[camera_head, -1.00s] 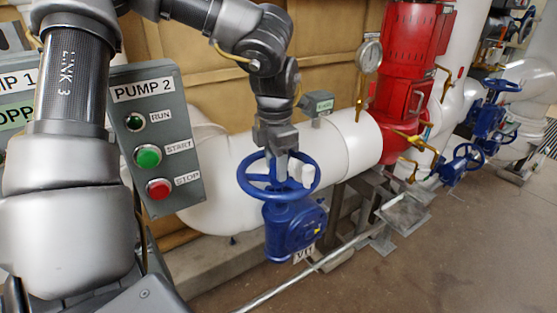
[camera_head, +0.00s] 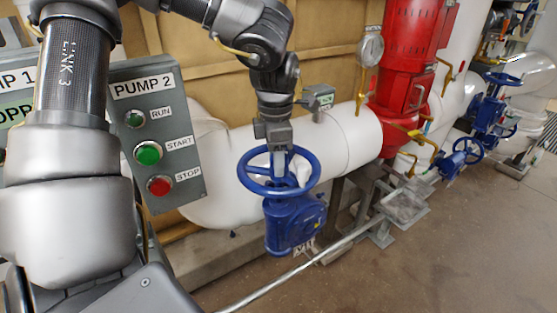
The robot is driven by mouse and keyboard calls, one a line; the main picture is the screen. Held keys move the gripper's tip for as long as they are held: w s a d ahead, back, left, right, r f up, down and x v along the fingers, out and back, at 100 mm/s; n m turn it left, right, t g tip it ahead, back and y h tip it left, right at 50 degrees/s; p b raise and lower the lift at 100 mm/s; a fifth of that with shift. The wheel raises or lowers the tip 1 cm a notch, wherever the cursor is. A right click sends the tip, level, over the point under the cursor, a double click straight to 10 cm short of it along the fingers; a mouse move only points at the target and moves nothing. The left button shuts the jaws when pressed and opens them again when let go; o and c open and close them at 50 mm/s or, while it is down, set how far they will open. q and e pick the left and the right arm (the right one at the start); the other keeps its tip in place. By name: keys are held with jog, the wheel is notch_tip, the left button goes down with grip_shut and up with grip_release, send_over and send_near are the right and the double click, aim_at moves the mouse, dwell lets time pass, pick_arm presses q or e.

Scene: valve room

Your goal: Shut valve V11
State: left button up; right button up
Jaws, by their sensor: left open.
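Valve V11 is a blue gearbox body (camera_head: 292,222) with a blue handwheel (camera_head: 247,184) on top, at the middle of the view in front of a white pipe. Its white tag (camera_head: 304,247), partly cut off from sight, hangs below the body. My left gripper (camera_head: 288,172) comes down from above, its fingers pointing down at the handwheel. The fingers are open and overlap the inside of the wheel in the picture. I cannot tell whether they touch the rim or spokes. My right gripper does not show.
The PUMP 2 panel (camera_head: 183,120) with a green START button (camera_head: 148,153) and red STOP button (camera_head: 159,186) stands left. A red pump (camera_head: 405,75) and gauge (camera_head: 370,50) stand behind right. Other blue valves (camera_head: 462,158) are farther right. Floor (camera_head: 440,260) is clear at lower right.

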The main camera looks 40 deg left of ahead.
pick_arm(q)
jog(key=shift+s+f, duration=0.4)
jog(key=shift+f, duration=0.15)
jog(key=shift+o, duration=0.5)
jog(key=r+p, duration=0.1)
jog(key=r, duration=0.1)
jog(key=r+p, duration=0.4)
jog(key=shift+w+r, duration=0.25)
jog(key=shift+r, duration=0.1)
jog(key=shift+w+a, duration=0.1)
jog(key=shift+w, duration=0.15)
notch_tip(320, 180, up, 6)
jog(key=p, duration=0.5)
jog(key=shift+f, duration=0.1)
notch_tip(320, 180, down, 11)
jog(key=b, duration=0.8)
jog(key=shift+b, duration=0.3)
jog(key=shift+r, duration=0.2)
